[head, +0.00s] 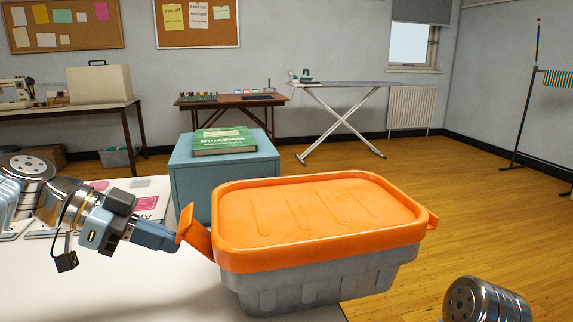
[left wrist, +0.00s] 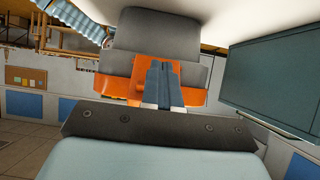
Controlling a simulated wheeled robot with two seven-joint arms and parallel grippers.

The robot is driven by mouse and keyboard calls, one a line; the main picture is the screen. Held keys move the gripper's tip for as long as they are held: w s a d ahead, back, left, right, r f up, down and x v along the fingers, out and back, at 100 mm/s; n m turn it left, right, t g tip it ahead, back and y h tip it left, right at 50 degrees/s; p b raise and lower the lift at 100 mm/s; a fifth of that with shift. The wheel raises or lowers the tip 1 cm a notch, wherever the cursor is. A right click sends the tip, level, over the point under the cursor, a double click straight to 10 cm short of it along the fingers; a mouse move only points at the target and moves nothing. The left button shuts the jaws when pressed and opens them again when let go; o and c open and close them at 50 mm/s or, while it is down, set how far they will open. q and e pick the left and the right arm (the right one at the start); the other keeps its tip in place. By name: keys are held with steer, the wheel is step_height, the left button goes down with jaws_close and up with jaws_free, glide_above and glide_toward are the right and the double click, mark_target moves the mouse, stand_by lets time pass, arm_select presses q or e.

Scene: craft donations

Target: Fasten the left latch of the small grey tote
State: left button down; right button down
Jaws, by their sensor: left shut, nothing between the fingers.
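The small grey tote (head: 320,285) stands on the white table with an orange lid (head: 320,210) on it. Its orange left latch (head: 198,236) sticks out from the tote's left side, tilted away from the wall. My left gripper (head: 177,240) is shut and empty, its fingertips close against the outer side of that latch. In the left wrist view the shut fingers (left wrist: 160,82) overlap the orange latch (left wrist: 134,90), with the grey tote (left wrist: 155,30) behind. Contact cannot be told for certain. My right gripper is out of view.
A blue-grey box (head: 190,180) with a green book (head: 223,141) on it stands behind the tote's left end. Pink and white cards (head: 146,203) lie on the white table (head: 170,290) behind my left gripper. An orange right latch (head: 432,220) juts from the tote's right end.

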arm_select(q)
steer(key=shift+d, duration=0.15)
steer(key=shift+w+d+r, duration=0.2)
steer(key=shift+d+r, duration=0.25)
steer(key=shift+d, duration=0.3)
steer(key=shift+d+r, duration=0.1)
steer(key=shift+w+d+r, duration=0.1)
steer(key=shift+d+r, duration=0.15)
steer(key=shift+d, duration=0.1)
steer(key=shift+a, duration=0.1)
stand_by(0.4)
steer(key=p+v, duration=0.1)
steer(key=v, duration=0.6)
steer(key=shift+a+f+p, duration=0.3)
steer(key=shift+a+p, duration=0.1)
